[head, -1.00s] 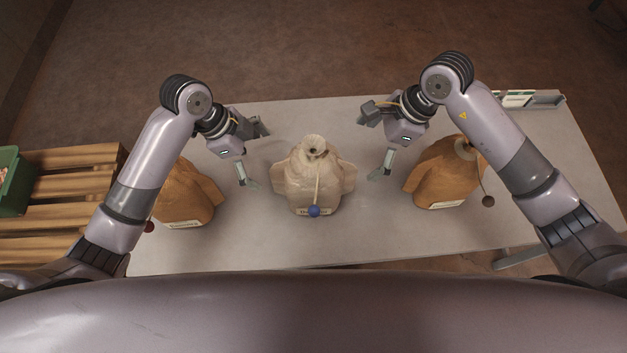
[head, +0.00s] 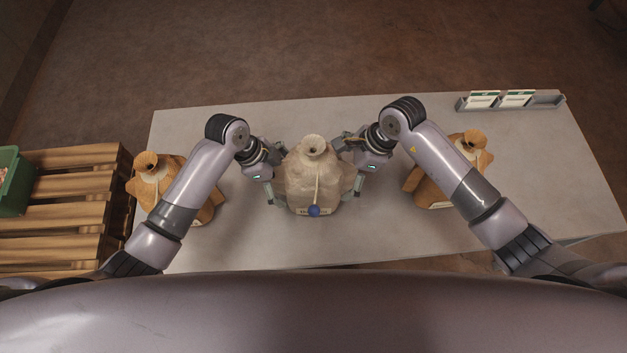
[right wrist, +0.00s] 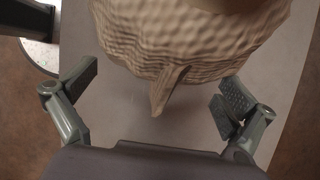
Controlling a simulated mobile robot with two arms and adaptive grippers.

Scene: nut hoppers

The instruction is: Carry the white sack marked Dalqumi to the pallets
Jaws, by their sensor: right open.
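The white sack (head: 312,182) stands upright at the middle of the table, with a tied neck, a cord with a blue ball and a label too small to read surely. My left gripper (head: 272,172) is at its left side, fingers spread, partly hidden by its own arm. My right gripper (head: 356,172) is at its right side. In the right wrist view the open fingers (right wrist: 156,90) stand either side of a pointed corner of the sack (right wrist: 190,45), with gaps on both sides. The wooden pallets (head: 75,205) are at the left, beside the table.
Brown sacks stand on the table (head: 250,245) at the left (head: 150,185) and right (head: 432,190), partly behind my arms. A green crate (head: 14,188) sits on the pallets' left. A card rack (head: 510,102) is at the far right. The table behind the white sack is clear.

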